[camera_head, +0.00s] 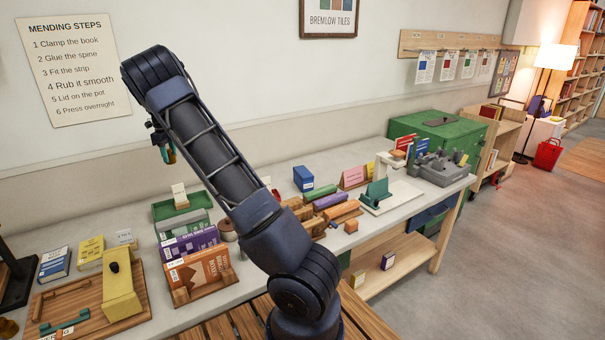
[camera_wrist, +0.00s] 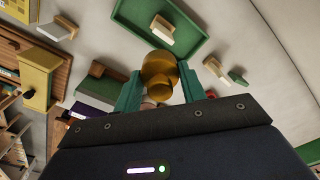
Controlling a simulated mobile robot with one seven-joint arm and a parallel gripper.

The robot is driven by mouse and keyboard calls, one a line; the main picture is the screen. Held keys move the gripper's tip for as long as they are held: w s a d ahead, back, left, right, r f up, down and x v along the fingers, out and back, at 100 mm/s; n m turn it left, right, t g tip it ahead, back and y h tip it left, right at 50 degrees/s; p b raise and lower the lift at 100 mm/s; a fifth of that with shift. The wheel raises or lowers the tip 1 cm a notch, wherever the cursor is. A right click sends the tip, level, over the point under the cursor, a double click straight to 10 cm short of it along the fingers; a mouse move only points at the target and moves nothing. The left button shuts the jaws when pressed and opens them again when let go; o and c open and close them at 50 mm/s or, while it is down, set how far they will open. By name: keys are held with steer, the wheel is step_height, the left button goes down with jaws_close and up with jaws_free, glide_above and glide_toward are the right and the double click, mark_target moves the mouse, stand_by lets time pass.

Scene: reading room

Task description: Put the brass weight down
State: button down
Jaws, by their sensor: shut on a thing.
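My gripper (camera_wrist: 160,82) shows in the wrist view with its two teal fingers closed on the brass weight (camera_wrist: 159,68), a rounded golden piece with a narrower knob end. In the head view my gripper (camera_head: 165,148) hangs small and dark above the left part of the table, and the weight is hard to make out there. A green tray (camera_wrist: 125,12) lies beyond the weight in the wrist view, with a small card in a wooden holder inside it. The same green tray (camera_head: 157,214) stands at the back of the table, below my gripper.
A purple book (camera_head: 190,243) and an orange book (camera_head: 198,270) stand in front of the tray. A yellow block (camera_head: 120,293) sits on a wooden board at left. Several coloured blocks, a white stand (camera_head: 402,190) and a grey machine (camera_head: 440,168) fill the table's right part.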

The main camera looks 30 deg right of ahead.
steer(key=w+d+r+m, duration=0.1)
steer(key=w+d+m, duration=0.1)
steer(key=d, duration=1.3)
step_height(320, 180, up, 3)
steer(key=m, duration=0.6)
glide_above(303, 172)
steer(key=f, duration=1.9)
steer(key=shift+w+d+f, duration=0.2)
steer(key=shift+f, duration=0.1)
steer(key=shift+f, duration=0.15)
steer(key=c, duration=0.8)
jaws_free()
steer(key=shift+c, duration=0.2)
